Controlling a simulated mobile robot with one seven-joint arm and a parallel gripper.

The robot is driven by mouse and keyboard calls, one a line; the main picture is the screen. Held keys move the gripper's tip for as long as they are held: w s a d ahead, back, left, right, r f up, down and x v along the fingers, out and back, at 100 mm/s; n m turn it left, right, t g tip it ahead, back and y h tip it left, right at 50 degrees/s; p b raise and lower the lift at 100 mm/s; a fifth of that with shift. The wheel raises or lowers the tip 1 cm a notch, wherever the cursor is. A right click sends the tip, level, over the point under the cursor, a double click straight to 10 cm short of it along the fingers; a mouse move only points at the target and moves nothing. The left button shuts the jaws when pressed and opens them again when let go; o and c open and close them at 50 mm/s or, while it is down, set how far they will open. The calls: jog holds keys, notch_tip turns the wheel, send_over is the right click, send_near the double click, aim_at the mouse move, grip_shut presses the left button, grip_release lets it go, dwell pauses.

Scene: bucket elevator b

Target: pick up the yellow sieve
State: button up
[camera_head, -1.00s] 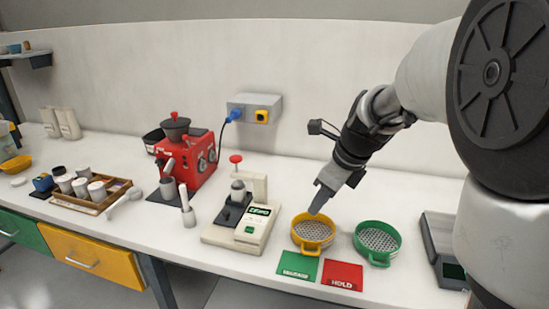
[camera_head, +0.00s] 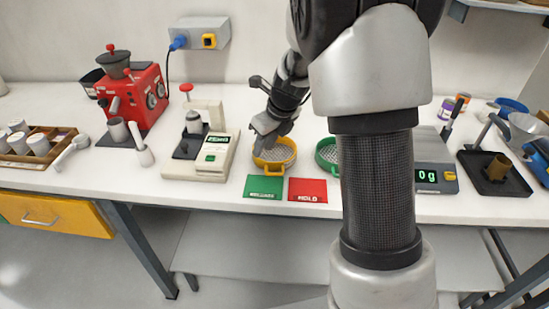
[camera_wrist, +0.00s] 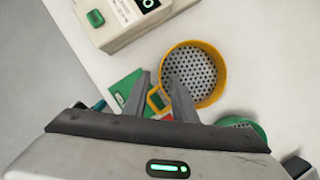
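The yellow sieve (camera_head: 274,166), a round pan with a perforated grey mesh, lies on the white bench. Its small loop handle points toward the bench's front edge. In the wrist view the sieve (camera_wrist: 219,67) shows ahead of my gripper (camera_wrist: 160,88), whose two fingers are apart, with the handle showing between them. Whether the fingers touch the handle or are still above it I cannot tell. In the head view my gripper (camera_head: 262,143) is over the sieve's left back part, hiding some of the rim.
A green sieve (camera_head: 327,153) sits just right, partly hidden by my arm. A green card (camera_head: 263,187) and a red HOLD card (camera_head: 307,190) lie in front. A beige device (camera_head: 213,155) stands close on the left, with a red grinder (camera_head: 138,97) beyond it.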

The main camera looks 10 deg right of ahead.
aim_at(262, 160)
jog(key=b+x, duration=0.1)
jog(key=x, duration=0.3)
jog(key=shift+d+f, duration=0.15)
jog(key=shift+f, duration=0.1)
jog(key=shift+w+f, duration=0.15)
jog(key=shift+f, duration=0.2)
jog(key=shift+c, duration=0.5)
grip_shut()
